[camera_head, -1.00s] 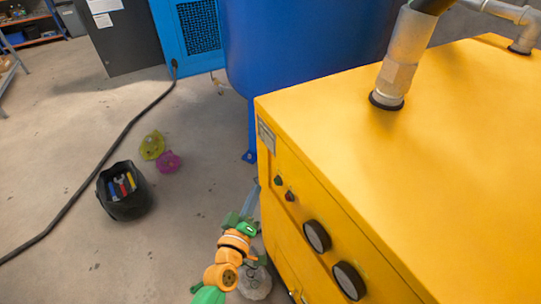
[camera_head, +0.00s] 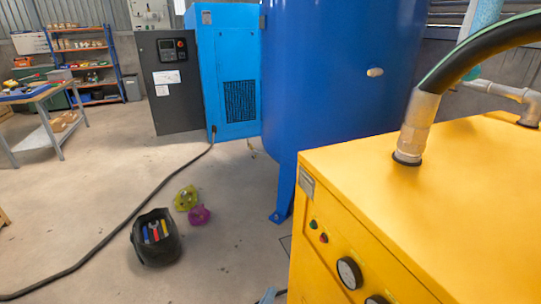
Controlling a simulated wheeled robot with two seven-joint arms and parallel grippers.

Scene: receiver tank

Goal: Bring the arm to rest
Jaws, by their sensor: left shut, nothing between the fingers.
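Only the grey-blue tip of my left gripper (camera_head: 268,296) shows, at the bottom edge, just left of the yellow machine (camera_head: 450,185). It is shut and empty. The rest of my left arm is below the picture. My right gripper is not in view. The tall blue receiver tank (camera_head: 335,90) stands behind the yellow machine, with one blue foot on the floor.
A black bag of tools (camera_head: 142,250) stands on the floor at left. A yellow-green item (camera_head: 186,198) and a magenta item (camera_head: 199,215) lie beside it. A black cable (camera_head: 120,228) crosses the floor to a light blue cabinet (camera_head: 228,60). Floor between bag and machine is clear.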

